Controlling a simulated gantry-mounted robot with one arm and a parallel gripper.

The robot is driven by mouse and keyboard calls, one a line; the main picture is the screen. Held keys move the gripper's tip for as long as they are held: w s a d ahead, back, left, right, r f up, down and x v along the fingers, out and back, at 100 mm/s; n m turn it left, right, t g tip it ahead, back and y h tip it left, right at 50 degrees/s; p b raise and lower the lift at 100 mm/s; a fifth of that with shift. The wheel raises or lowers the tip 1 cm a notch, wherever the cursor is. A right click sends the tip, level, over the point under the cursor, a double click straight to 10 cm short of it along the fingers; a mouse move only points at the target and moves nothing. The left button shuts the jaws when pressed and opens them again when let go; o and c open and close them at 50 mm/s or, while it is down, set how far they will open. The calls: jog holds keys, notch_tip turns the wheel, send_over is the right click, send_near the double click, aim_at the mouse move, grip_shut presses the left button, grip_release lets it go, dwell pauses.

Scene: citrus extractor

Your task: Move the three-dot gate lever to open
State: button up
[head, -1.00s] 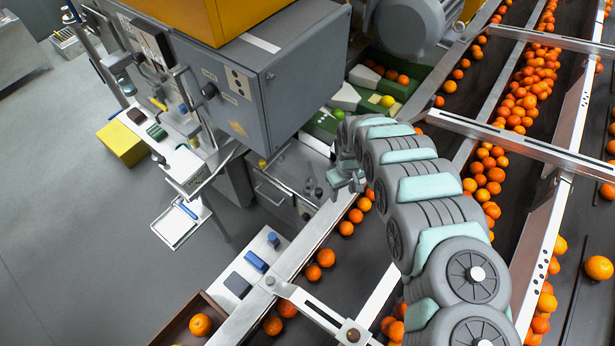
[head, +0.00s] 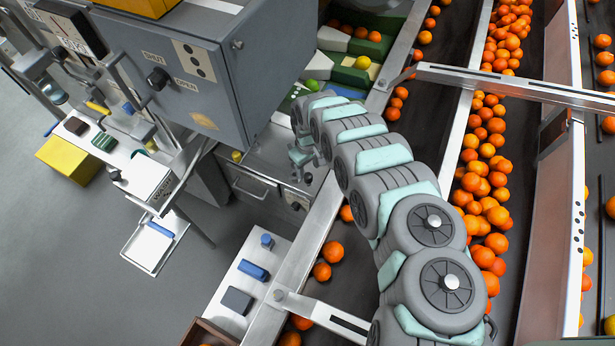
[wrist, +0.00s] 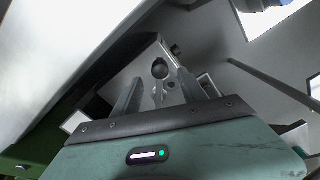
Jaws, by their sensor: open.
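A plate with three dark dots (head: 197,61) is on the grey control box in the head view. Beside it is a dark knob (head: 158,79) between the words SHUT and OPEN; its exact setting is too small to tell. My gripper (head: 300,158) is lower right of that box, above the steel cabinet by the conveyor. In the wrist view my gripper (wrist: 169,90) is open, its two fingers apart. A dark round knob on a stem (wrist: 160,68) shows beyond and between the fingertips, with no clear contact. I cannot tell which control this knob belongs to.
The grey control box (head: 225,110) overhangs left of my arm. The steel cabinet (head: 262,165) has a handle and small dark knobs. Conveyor rails and oranges (head: 490,180) lie to the right. A white shelf (head: 245,285) stands at the front. Open floor lies left.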

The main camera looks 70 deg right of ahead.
aim_at(308, 175)
notch_tip(308, 175, down, 6)
jog(key=shift+b, duration=1.15)
jog(key=shift+w, duration=0.1)
jog(key=shift+r, duration=0.1)
grip_shut()
dwell(0.5)
